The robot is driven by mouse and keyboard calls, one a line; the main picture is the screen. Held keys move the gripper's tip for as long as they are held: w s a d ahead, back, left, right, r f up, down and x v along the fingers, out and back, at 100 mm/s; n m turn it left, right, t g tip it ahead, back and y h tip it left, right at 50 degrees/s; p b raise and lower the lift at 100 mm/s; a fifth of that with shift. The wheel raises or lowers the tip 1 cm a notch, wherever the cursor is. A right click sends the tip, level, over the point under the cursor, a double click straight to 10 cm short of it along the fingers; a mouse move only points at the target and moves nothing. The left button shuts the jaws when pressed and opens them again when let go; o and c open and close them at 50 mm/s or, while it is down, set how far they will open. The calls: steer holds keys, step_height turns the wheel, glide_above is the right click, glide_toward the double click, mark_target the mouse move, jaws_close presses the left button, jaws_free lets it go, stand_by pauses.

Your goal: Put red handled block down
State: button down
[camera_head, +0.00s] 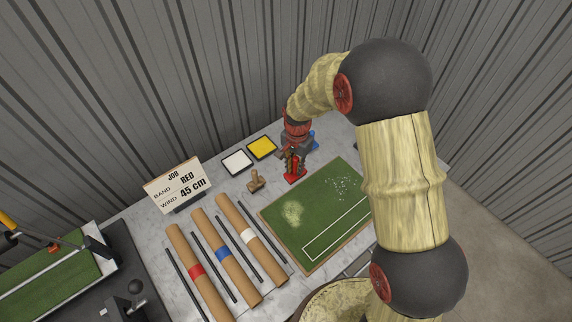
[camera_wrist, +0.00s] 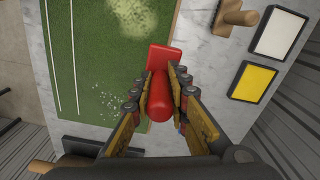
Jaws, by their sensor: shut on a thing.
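The red handled block (camera_wrist: 164,57) is in my gripper (camera_wrist: 160,88), which is shut on its red handle (camera_wrist: 160,102) in the wrist view. In the wrist view the block overlaps the edge of the turf (camera_wrist: 105,60) and the pale marble table. Whether its underside touches the surface cannot be told.
Brown rolls with red (camera_head: 196,271), blue (camera_head: 222,254) and white (camera_head: 247,236) bands lie left of the turf.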

steer(key=w+a+f, duration=0.1)
steer(key=w+f, duration=0.2)
steer(key=w, duration=0.1)
steer(key=w+a+f, duration=0.1)
steer(key=w+f, duration=0.2)
steer(key=w, duration=0.1)
steer(key=w+f, duration=0.3)
steer(key=w, duration=0.1)
steer(key=shift+a+f+p, duration=0.15)
steer(key=shift+a+p, duration=0.2)
steer(key=shift+a, duration=0.05)
steer(key=shift+w+f, duration=0.1)
steer(key=shift+f, duration=1.45)
steer(key=shift+f, duration=0.15)
steer(key=c, duration=1.8)
jaws_free()
steer(key=shift+o, duration=0.4)
